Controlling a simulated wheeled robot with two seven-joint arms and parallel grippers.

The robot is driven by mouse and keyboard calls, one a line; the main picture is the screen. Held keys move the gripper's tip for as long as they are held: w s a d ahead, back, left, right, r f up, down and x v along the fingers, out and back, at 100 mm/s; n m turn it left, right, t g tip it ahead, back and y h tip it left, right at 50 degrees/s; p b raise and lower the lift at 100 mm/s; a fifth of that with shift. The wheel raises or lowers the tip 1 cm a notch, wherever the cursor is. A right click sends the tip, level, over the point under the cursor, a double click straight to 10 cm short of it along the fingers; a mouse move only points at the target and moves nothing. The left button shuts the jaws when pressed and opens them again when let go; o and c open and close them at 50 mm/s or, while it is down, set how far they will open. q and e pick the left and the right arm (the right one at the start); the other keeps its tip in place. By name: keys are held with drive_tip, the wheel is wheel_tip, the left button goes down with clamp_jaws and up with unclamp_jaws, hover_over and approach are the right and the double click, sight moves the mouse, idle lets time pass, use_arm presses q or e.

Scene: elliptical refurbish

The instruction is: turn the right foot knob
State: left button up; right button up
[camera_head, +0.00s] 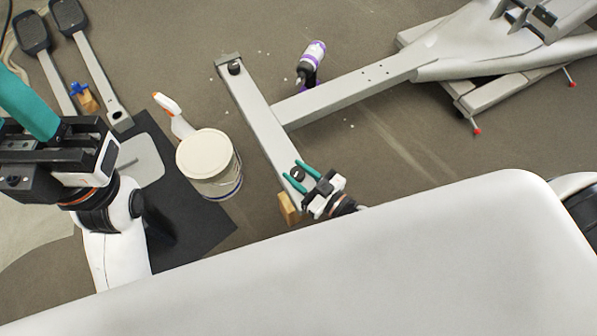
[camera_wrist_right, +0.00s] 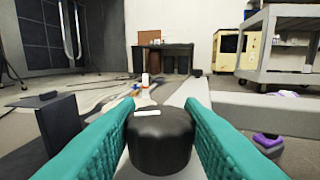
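The right foot knob is a short black cylinder (camera_head: 298,173) on the near end of the machine's grey crossbar foot (camera_head: 262,118). It fills the lower middle of the right wrist view (camera_wrist_right: 160,142), with a white mark on its top. My right gripper (camera_head: 291,170) has its two teal fingers on either side of the knob. They look very close to it; whether they press on it I cannot tell. My left gripper (camera_head: 22,103) is at the left edge, away from the foot. Its teal finger runs toward the picture edge, so its opening is hidden.
A small wooden block (camera_head: 288,208) is by the knob's end of the foot. A white bucket (camera_head: 208,163) and a spray bottle (camera_head: 174,116) stand left of it. A purple-and-white bottle (camera_head: 311,62) is beyond the bar. Two pedal arms (camera_head: 90,62) lie at the upper left.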

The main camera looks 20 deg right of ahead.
drive_tip(key=c, duration=0.4)
drive_tip(key=shift+o, duration=0.2)
drive_tip(key=shift+n+g+y, duration=0.3)
drive_tip(key=shift+y, duration=0.1)
